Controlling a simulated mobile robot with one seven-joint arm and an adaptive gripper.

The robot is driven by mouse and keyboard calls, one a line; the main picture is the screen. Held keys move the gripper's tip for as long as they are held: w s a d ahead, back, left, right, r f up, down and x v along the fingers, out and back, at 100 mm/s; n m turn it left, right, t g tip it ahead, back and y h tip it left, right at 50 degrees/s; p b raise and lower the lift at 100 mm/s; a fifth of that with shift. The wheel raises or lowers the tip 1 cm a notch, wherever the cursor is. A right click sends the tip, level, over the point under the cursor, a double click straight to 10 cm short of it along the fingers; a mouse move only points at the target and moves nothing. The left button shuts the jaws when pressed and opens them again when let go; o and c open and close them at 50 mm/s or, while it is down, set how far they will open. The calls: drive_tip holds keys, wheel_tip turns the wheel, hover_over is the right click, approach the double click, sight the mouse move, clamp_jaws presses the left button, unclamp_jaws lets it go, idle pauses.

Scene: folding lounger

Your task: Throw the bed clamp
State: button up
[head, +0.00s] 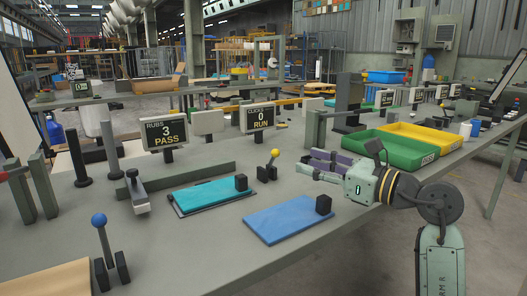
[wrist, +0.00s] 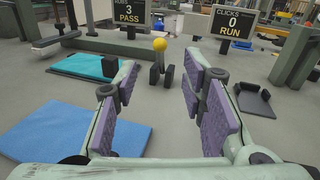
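Two ball-topped levers are in view, and no label shows which is the bed clamp. One has a yellow knob (head: 275,153) and stands between two dark blocks mid-table; its knob (wrist: 160,44) shows beyond the gap between my fingers in the wrist view. The other has a blue knob (head: 99,220) and a grey stem between dark blocks at the front left. My gripper (head: 312,165) is open and empty, right of the yellow-knobbed lever and apart from it. Its purple-padded fingers (wrist: 160,85) are spread wide in the wrist view.
A teal pad (head: 205,196) and a blue pad (head: 285,220), each with a black block, lie left of my gripper. Signs read "RUBS 3 PASS" (head: 166,134) and "CLICKS 0 RUN" (head: 260,116). Green (head: 388,150) and yellow (head: 423,136) trays stand at the right.

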sight(279, 154)
drive_tip(key=p+x, duration=0.1)
drive_tip(key=x, duration=0.9)
drive_tip(key=shift+w+a, duration=0.2)
drive_tip(key=shift+a, duration=0.05)
drive_tip(key=shift+c, duration=0.2)
clamp_jaws()
idle(0.3)
